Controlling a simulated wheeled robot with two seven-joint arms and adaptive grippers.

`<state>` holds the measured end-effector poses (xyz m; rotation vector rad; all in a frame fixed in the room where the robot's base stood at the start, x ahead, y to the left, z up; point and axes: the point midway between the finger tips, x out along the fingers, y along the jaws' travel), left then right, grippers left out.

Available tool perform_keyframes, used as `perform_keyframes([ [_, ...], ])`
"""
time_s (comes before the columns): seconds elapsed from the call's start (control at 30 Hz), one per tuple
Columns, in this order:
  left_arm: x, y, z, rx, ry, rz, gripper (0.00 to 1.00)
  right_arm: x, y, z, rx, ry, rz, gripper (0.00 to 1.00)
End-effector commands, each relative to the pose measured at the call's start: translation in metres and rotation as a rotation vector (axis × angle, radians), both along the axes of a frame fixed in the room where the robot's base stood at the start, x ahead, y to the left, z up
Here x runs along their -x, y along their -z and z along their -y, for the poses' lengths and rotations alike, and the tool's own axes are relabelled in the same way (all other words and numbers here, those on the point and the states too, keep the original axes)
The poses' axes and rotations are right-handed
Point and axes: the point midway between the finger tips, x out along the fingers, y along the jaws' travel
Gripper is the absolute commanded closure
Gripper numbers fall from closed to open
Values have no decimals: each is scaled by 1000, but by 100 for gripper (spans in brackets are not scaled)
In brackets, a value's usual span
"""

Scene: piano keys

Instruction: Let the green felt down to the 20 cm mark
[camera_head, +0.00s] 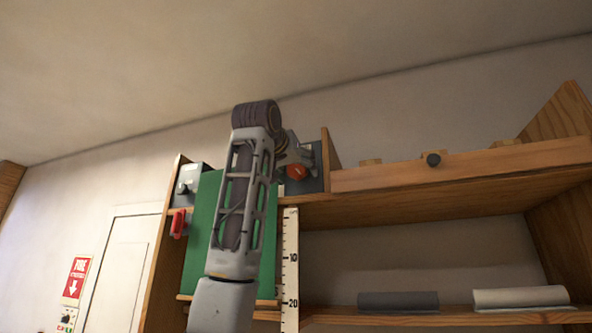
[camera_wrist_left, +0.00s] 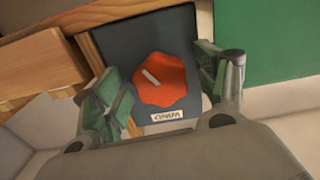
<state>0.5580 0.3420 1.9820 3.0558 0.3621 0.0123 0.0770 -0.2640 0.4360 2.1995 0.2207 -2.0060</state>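The green felt (camera_head: 203,245) hangs from the shelf, partly behind my left arm; its wooden bottom edge looks roughly level with the 20 on the white ruler (camera_head: 291,275). Felt also shows in the left wrist view (camera_wrist_left: 262,40). An orange-red knob (camera_head: 297,171) sits on a dark plate right of the felt's top. In the left wrist view the knob (camera_wrist_left: 168,80) has a pale pointer, and a small label lies upside down beside it. My left gripper (camera_wrist_left: 166,88) is open, one finger on each side of the knob; whether they touch it is unclear. My right gripper is out of view.
Grey (camera_head: 398,300) and cream (camera_head: 520,297) rolls lie on the lower shelf. Wooden shelf sides stand close to both plates.

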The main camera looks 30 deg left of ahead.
Motion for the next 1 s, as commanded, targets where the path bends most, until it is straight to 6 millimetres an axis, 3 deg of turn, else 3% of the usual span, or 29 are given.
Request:
perform_keyframes([
  [0.47,8,-1,2,0,1,2,27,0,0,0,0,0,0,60],
  [1.0,77,-1,19,-1,1,3,27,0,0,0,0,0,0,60],
])
